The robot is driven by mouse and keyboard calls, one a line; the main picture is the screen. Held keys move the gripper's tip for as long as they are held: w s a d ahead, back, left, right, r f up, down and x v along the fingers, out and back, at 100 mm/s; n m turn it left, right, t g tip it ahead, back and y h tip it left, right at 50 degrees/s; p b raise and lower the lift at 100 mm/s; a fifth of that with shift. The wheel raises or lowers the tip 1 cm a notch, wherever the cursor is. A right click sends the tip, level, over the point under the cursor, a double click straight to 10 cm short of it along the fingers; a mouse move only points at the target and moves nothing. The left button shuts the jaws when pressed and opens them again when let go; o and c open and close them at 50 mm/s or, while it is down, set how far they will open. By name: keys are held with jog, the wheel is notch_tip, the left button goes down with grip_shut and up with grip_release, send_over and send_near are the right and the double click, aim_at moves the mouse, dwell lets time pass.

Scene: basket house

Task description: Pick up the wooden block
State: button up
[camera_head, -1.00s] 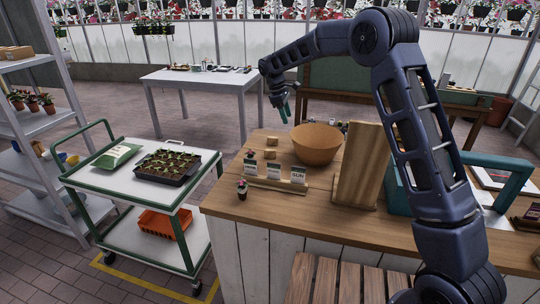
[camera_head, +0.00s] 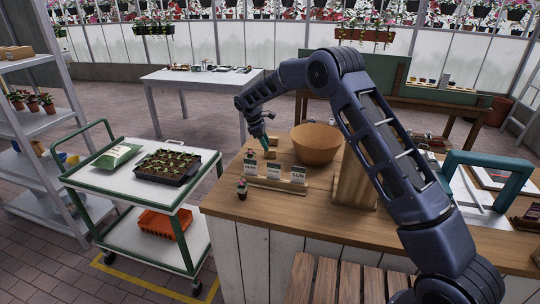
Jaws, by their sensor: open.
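Two small light-wood blocks sit on the wooden counter, left of the bowl: a nearer one (camera_head: 270,155) and a farther one (camera_head: 273,141), partly hidden by my gripper. The view does not show which is the task's wooden block.
A wooden bowl (camera_head: 316,144) stands just right of the blocks. A card holder with seed packets (camera_head: 275,178) and a small potted cactus (camera_head: 242,190) are in front. A cart (camera_head: 95,176) stands left.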

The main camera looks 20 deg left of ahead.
aim_at(270, 151)
jog(key=shift+x, duration=2.7)
jog(key=c, duration=1.1)
